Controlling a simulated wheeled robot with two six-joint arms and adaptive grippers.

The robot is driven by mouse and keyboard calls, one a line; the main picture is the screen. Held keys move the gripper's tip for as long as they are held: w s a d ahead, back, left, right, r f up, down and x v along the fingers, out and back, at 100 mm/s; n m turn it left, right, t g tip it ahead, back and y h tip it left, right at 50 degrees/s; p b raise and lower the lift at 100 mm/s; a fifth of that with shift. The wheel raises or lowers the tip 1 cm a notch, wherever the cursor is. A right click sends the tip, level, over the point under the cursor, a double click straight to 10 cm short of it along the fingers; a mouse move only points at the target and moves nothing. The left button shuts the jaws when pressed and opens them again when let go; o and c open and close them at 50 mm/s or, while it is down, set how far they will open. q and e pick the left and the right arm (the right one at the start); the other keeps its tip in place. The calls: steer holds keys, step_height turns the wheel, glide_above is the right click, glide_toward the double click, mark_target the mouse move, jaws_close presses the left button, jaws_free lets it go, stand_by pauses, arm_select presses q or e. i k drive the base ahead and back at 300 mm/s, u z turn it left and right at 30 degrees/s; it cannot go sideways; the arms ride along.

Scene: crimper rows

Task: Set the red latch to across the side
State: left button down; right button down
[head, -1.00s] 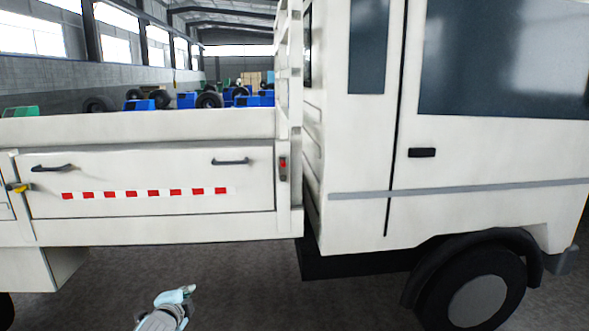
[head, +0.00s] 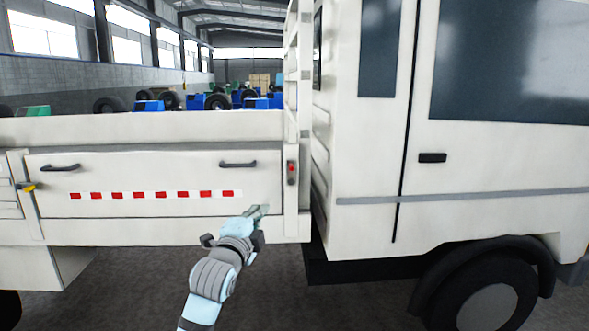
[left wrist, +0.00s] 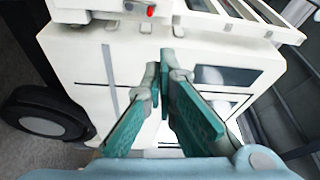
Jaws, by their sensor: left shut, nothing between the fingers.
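The red latch (head: 291,168) is small and sits on the white post at the right end of the truck's side panel (head: 130,170). It looks upright, along the post, but is too small to tell its exact setting. In the left wrist view the red latch (left wrist: 150,11) shows at the top edge, beyond the fingertips. My left gripper (head: 262,210) is shut and empty, below and left of the latch and apart from it. Its green fingers also show in the left wrist view (left wrist: 165,62). My right gripper is not in view.
A yellow latch (head: 28,187) sits at the panel's left end. Two dark handles (head: 238,164) and a red-and-white strip (head: 150,195) are on the panel. The truck cab (head: 460,160) stands to the right, past a narrow gap. The floor below is clear.

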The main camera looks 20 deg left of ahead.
mark_target(290, 163)
steer(key=i, duration=0.9)
steer(key=z, duration=0.05)
